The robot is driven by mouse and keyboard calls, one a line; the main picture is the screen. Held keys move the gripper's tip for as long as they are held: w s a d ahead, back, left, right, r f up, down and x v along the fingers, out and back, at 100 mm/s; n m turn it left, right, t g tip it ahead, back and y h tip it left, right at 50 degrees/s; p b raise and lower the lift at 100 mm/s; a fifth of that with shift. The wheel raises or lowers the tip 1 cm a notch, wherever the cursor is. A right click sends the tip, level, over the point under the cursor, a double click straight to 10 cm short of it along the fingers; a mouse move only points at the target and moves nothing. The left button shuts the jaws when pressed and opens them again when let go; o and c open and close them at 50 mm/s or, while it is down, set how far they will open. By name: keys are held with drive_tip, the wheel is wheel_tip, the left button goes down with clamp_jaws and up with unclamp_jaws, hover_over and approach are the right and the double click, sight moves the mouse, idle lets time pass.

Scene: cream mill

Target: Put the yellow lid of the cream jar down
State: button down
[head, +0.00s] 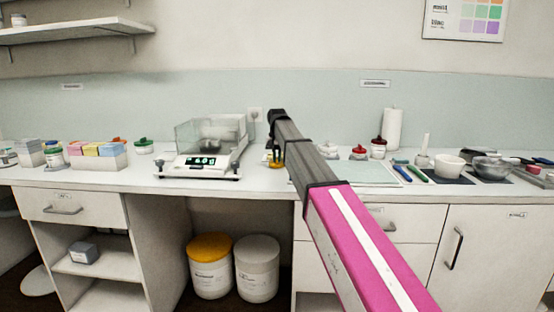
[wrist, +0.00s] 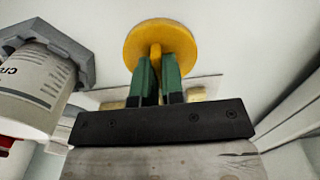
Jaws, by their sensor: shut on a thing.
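My gripper (wrist: 157,75) is shut on the knob of the yellow lid (wrist: 137,42), with a green finger on each side. The lid is a round disc and shows beyond the fingertips in the wrist view. In the head view my gripper (head: 277,150) is over the counter, right of the balance, with a bit of the yellow lid (head: 277,167) low beneath it. I cannot tell whether the lid touches the counter. A white jar with a printed label (wrist: 38,82) is at the left of the wrist view, partly cut off; I cannot tell if it is the cream jar.
The balance with a clear cover (head: 205,150) stands left of my gripper. A pale mat (head: 365,174) and red-topped jars (head: 378,149) are to the right. A grey angular piece (wrist: 62,45) adjoins the labelled jar. Tubs (head: 209,272) stand below the counter (head: 130,183).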

drive_tip(key=shift+f, duration=0.2)
drive_tip(key=c, duration=1.2)
unclamp_jaws()
drive_tip(key=shift+f, duration=0.1)
wheel_tip(320, 180, up, 12)
drive_tip(key=shift+r, duration=0.15)
